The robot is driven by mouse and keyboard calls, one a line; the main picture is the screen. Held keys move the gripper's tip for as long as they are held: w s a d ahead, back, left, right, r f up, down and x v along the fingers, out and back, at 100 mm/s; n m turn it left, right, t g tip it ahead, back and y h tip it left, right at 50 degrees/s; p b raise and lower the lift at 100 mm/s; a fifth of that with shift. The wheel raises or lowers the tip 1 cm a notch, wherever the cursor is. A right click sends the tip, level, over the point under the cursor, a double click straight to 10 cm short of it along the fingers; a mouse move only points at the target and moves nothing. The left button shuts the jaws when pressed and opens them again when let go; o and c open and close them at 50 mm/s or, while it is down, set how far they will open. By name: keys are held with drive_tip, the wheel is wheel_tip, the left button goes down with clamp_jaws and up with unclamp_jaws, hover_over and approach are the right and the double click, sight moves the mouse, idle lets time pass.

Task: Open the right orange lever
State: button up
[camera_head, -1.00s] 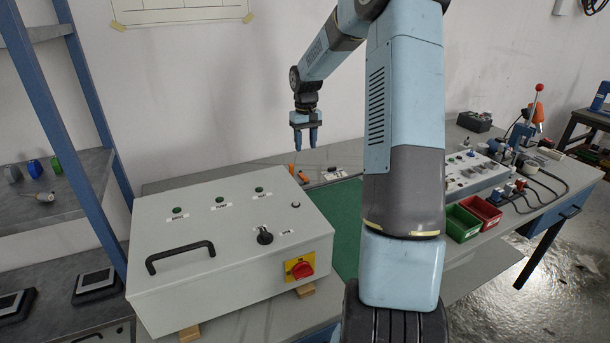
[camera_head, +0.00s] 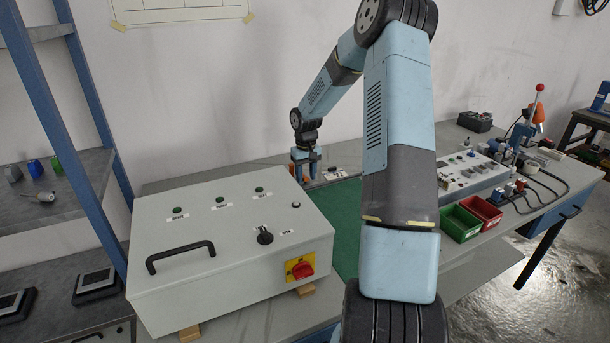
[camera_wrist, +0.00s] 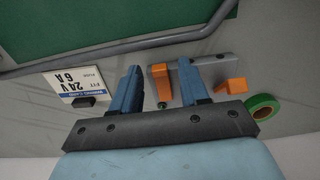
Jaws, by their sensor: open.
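In the wrist view two orange levers sit on a grey bar. One orange lever (camera_wrist: 160,84) stands between my fingers in the picture. The other orange lever (camera_wrist: 230,87) is at the picture's right, outside my right-hand finger. My gripper (camera_wrist: 160,66) is open, with one blue finger on each side of the first lever; I cannot tell whether either touches it. In the head view my gripper (camera_head: 306,166) is low over the bench behind the grey control box. There the levers are mostly hidden by the gripper and box.
The grey control box (camera_head: 190,255) with a black handle and red switch stands in front of my gripper. In the wrist view a 24V 6A label (camera_wrist: 80,80) lies at left and a green tape roll (camera_wrist: 262,108) at right. A green mat (camera_head: 345,215) is nearby.

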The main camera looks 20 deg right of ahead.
clamp_jaws()
drive_tip(key=shift+a, duration=0.1)
idle(0.5)
drive_tip(key=shift+w+r, duration=0.1)
drive_tip(key=g, duration=0.1)
drive_tip(key=w+r+g, duration=0.1)
drive_tip(key=g, duration=0.2)
drive_tip(key=shift+w+r+g, duration=0.15)
drive_tip(key=shift+w+g, duration=0.15)
drive_tip(key=shift+w+r+g, duration=0.2)
drive_tip(key=shift+w+g, duration=0.2)
drive_tip(key=shift+g, duration=0.55)
drive_tip(key=shift+w+r+g, duration=0.15)
drive_tip(key=shift+w+g, duration=0.2)
drive_tip(key=shift+g, duration=0.55)
drive_tip(key=shift+w+r+g, duration=0.2)
drive_tip(key=shift+w+g, duration=0.2)
drive_tip(key=shift+g, duration=0.55)
